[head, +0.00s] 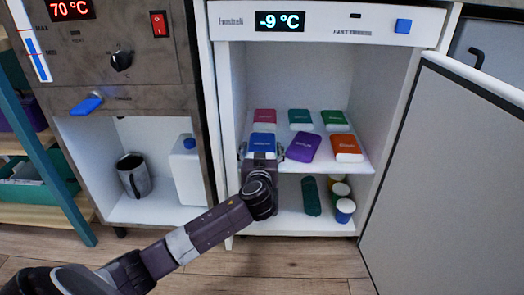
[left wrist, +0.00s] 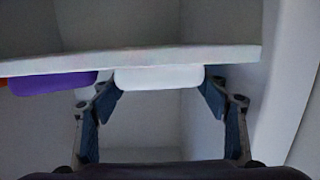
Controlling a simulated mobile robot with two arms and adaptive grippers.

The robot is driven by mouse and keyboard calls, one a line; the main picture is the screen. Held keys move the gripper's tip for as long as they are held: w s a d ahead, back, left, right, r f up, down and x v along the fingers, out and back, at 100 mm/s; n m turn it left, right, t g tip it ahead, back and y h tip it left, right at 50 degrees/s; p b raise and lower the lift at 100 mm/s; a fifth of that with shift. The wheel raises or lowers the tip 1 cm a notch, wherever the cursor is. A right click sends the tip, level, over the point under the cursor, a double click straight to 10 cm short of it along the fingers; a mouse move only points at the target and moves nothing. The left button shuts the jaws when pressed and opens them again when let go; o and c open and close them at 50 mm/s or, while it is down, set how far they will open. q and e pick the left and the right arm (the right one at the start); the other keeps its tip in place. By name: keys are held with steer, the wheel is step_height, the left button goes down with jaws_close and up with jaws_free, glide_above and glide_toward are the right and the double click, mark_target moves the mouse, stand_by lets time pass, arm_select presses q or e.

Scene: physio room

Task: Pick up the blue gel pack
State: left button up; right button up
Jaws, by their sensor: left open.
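The blue gel pack (head: 262,142) lies at the front left of the upper shelf in the open freezer. My left gripper (head: 262,153) is open at the shelf's front edge, right in front of this pack, with its fingers towards the pack's two sides. In the left wrist view, which looks upside down, a pale block end (left wrist: 158,77) sits between the open fingers (left wrist: 158,95); it appears to be the near end of that pack, though no blue shows there. I cannot tell whether the fingers touch it. My right gripper is not in view.
A purple pack (head: 303,147) lies tilted close to the right, with an orange pack (head: 347,147) beyond. Pink (head: 265,118), teal (head: 300,117) and green (head: 334,118) packs lie behind. The freezer's left wall is close to my gripper. The open door (head: 450,180) stands right.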

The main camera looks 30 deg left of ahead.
mark_target(262, 145)
arm_select(q)
steer(key=shift+b+x, duration=0.75)
steer(key=shift+x, duration=0.65)
steer(key=shift+f, duration=0.1)
steer(key=shift+c, duration=0.6)
steer(key=c, duration=1)
steer(key=shift+o, duration=0.2)
